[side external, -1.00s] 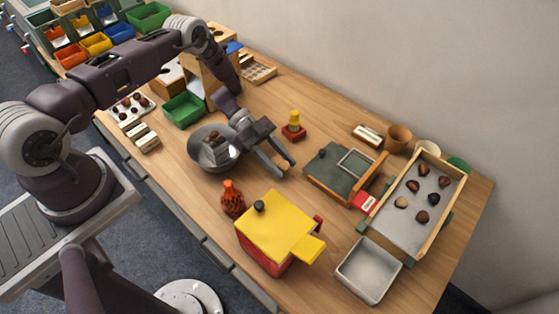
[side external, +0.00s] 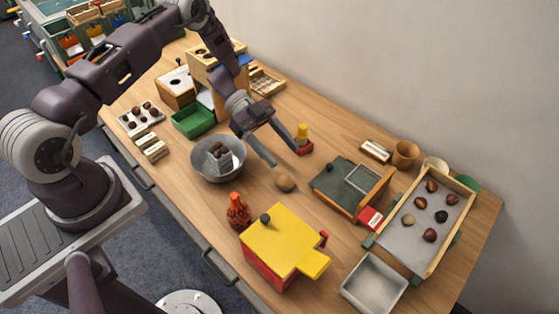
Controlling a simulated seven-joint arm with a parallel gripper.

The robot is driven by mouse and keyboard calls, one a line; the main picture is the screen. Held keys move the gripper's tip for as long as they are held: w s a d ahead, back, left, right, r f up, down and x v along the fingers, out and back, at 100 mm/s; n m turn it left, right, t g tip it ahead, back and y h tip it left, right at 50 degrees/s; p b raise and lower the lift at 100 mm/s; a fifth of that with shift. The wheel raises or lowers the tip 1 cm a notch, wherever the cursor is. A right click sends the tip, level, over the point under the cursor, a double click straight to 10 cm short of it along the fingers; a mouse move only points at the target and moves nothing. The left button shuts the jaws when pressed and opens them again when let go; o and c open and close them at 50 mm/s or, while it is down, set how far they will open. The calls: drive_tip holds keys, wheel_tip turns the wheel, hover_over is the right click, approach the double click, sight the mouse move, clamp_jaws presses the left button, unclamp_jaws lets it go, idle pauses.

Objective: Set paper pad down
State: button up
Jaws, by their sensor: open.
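My gripper (side external: 286,157) is open, its two fingers apart with nothing between them. It is above the middle of the wooden table, right of the grey metal bowl (side external: 235,167). A small rounded tan lump (side external: 285,183) lies on the table just below the fingertips, apart from them. I cannot tell whether this lump is the paper pad. A flat pale block with a dark stripe (side external: 375,151) lies near the wall. Pale blocks (side external: 150,147) lie at the left.
A red and yellow stamp-like piece (side external: 302,139) stands close to the right finger. A yellow-topped red box (side external: 278,240), an orange-red bottle (side external: 238,211), a green-topped board (side external: 335,183), a chestnut tray (side external: 391,248) and an empty grey tray (side external: 374,283) stand around.

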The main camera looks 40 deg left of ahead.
drive_tip(key=w+a+r+n+t+y, duration=0.2)
drive_tip(key=w+r+n+t+y, duration=0.3)
drive_tip(key=w+r+t, duration=0.75)
drive_tip(key=a+r+n+y, duration=0.2)
drive_tip(key=a+r+y, duration=0.15)
drive_tip(key=r, duration=0.55)
drive_tip(key=a+r+n+y, duration=0.2)
drive_tip(key=r+y, duration=0.2)
drive_tip(key=r, duration=0.5)
drive_tip(key=s+a+r+n+g+y, duration=0.1)
drive_tip(key=s+r+n+y, duration=0.15)
drive_tip(key=s, duration=0.55)
drive_tip(key=s+a+r+n+g+y, duration=0.1)
drive_tip(key=s+a+r+n+g, duration=0.15)
drive_tip(key=s, duration=0.55)
drive_tip(key=s+d+f+n+g+h, duration=0.1)
drive_tip(key=s+d, duration=0.3)
drive_tip(key=s, duration=0.6)
drive_tip(key=s+d+f+n+g+h, duration=0.1)
drive_tip(key=s+d+f, duration=0.3)
drive_tip(key=s, duration=0.7)
drive_tip(key=shift+f+n+g+h, duration=0.2)
drive_tip(key=shift+n+g+h, duration=0.1)
drive_tip(key=shift+n+g, duration=0.35)
